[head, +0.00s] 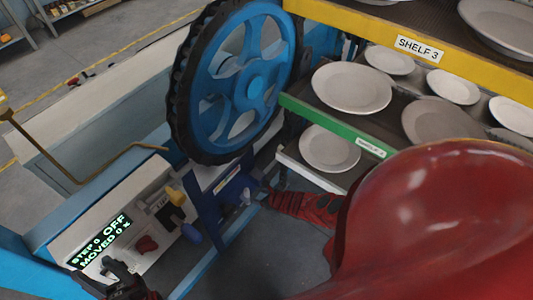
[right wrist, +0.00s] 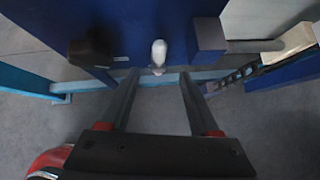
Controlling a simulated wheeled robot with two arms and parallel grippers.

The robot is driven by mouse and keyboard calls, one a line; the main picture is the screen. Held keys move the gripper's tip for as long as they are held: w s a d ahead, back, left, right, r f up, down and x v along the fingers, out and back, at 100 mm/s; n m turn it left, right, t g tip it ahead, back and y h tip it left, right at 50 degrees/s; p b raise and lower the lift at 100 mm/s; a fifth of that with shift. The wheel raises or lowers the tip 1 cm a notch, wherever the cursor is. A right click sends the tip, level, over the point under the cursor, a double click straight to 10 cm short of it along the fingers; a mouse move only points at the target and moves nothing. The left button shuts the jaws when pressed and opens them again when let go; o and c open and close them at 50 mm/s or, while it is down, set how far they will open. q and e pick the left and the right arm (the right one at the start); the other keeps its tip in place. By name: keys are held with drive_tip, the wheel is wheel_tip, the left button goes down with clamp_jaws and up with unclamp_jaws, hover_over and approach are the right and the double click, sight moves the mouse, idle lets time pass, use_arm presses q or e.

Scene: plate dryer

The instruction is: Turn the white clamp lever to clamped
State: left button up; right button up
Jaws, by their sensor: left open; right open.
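The white clamp lever (head: 246,196) is a small pale knob at the dark blue plate beside the control box, low in the middle of the head view. In the right wrist view the white knob (right wrist: 158,52) stands upright in front of a dark blue panel. My right gripper (right wrist: 158,76) is open, its two fingers apart on either side of the knob's line, with the knob just beyond the tips. Contact cannot be told. In the head view my red right arm (head: 308,206) comes in from the right. My left gripper (head: 122,284) is open and empty at the lower left, in front of the control box.
A large blue wheel (head: 250,85) stands above. Shelves with several plates (head: 352,88) are at the right. A dark block (right wrist: 90,50) flanks the lever.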

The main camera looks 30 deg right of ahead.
drive_tip(key=shift+p+v, duration=1.5)
drive_tip(key=shift+v, duration=1.3)
drive_tip(key=shift+f, duration=0.15)
